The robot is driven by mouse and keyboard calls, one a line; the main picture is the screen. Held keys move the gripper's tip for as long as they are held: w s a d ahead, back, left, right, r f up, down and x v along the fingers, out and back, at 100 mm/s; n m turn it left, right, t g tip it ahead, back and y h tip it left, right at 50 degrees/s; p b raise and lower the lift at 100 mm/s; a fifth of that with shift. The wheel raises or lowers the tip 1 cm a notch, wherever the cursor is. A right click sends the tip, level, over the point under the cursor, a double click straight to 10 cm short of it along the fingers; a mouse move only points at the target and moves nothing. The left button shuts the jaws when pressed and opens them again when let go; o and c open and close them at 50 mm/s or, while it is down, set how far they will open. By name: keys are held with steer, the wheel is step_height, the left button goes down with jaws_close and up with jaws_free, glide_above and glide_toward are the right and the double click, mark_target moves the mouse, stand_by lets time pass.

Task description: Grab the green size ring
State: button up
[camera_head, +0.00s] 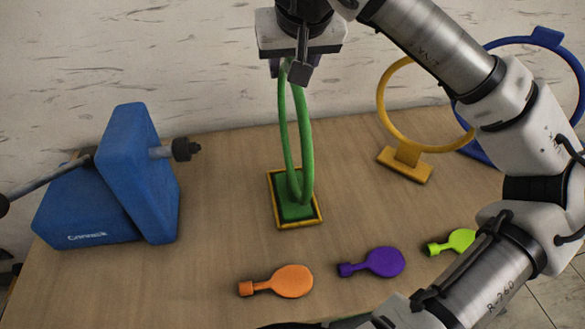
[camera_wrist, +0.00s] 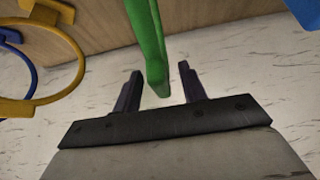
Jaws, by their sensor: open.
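The green size ring (camera_head: 306,140) stands upright, its base in a yellow-edged square holder (camera_head: 318,217) on the table. In the head view it is seen nearly edge-on. My gripper (camera_head: 290,72) is above it, fingers pointing down, at the top of the ring. In the wrist view my gripper (camera_wrist: 158,85) is open, and the green ring (camera_wrist: 150,45) reaches into the gap between the two fingers. In the head view part of the gripper hides the ring's very top.
A yellow ring (camera_head: 381,95) and a larger blue ring (camera_head: 545,40) stand to the right, partly behind my arm. A blue machine (camera_head: 135,180) stands at left.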

steer(key=shift+x, duration=1.25)
jaws_close()
